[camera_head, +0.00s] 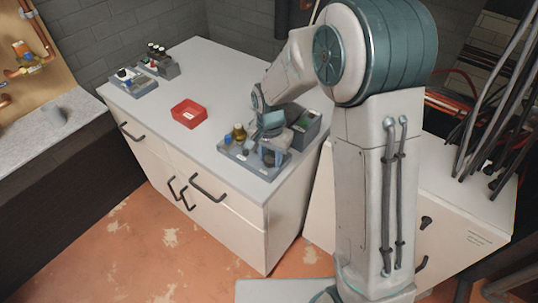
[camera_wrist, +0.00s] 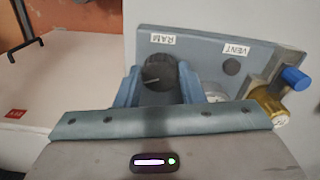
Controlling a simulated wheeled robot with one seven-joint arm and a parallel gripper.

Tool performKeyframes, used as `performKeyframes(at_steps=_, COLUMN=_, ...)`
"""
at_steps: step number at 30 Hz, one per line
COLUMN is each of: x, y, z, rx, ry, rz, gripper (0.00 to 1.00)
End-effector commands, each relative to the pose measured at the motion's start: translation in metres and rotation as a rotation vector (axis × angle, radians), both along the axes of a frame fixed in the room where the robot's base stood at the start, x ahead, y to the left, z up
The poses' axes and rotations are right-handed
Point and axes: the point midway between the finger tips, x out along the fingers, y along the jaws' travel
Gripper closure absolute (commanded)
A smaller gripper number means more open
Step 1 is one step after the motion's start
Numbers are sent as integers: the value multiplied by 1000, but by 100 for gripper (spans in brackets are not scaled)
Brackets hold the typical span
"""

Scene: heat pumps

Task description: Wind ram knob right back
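The ram knob (camera_wrist: 160,74) is a dark ribbed round knob on a blue-grey panel (camera_wrist: 205,47) in the wrist view. A RAM label (camera_wrist: 162,39) sits just above it in the picture. A pale pointer line on the knob points left and slightly down. My gripper (camera_wrist: 160,82) has one blue finger on each side of the knob, and the knob fills the space between them. The fingers' contact areas are partly hidden. In the head view my gripper (camera_head: 270,135) is down at the panel unit on the counter, and the knob is hidden there.
Beside the knob are a dark VENT hole (camera_wrist: 231,66), a brass fitting (camera_wrist: 268,107) and a blue cap (camera_wrist: 295,78). On the counter (camera_head: 215,80) stand a red tray (camera_head: 188,114) and another small unit (camera_head: 134,82). The counter's middle is mostly clear.

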Motion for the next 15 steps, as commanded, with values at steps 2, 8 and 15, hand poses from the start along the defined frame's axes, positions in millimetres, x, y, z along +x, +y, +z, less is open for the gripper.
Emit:
performKeyframes(at_steps=2, x=0, y=0, z=0, rx=1, ry=0, rz=0, gripper=87)
performKeyframes(at_steps=8, x=0, y=3, z=0, rx=1, ry=-2, rz=8, gripper=87)
performKeyframes(at_steps=15, x=0, y=2, z=0, rx=3, ry=-4, rz=80, gripper=87)
